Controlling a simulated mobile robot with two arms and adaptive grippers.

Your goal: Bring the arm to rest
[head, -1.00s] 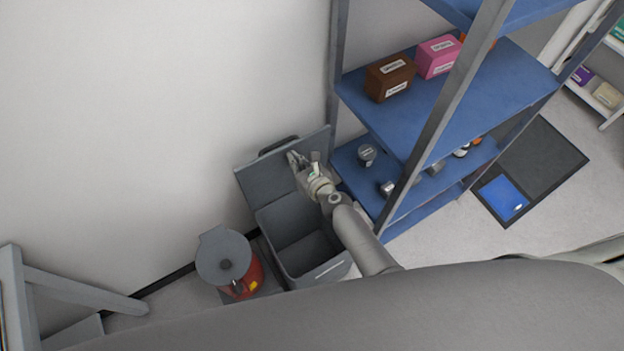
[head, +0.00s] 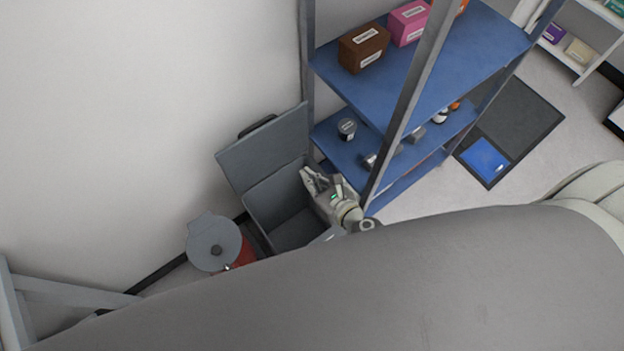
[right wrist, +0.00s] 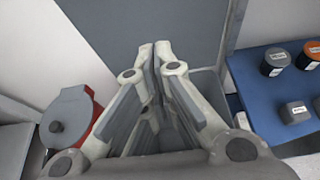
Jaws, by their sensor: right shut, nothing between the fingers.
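My right gripper (head: 309,175) is above the right part of a grey bin in the head view. Its fingers are together with nothing between them, as the right wrist view (right wrist: 154,48) also shows. The grey bin (head: 262,207) stands against the wall with its lid (head: 268,148) raised. In the right wrist view the grey lid (right wrist: 150,22) fills the top middle, behind the fingertips. My left gripper is in neither view.
A blue shelf rack (head: 440,75) stands just right of the gripper, with a brown box (head: 363,48), a pink box (head: 409,22) and a dark-lidded jar (head: 347,128). A red can with a grey lid (head: 214,243) stands left of the bin. Open floor (head: 425,200) lies right of the rack.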

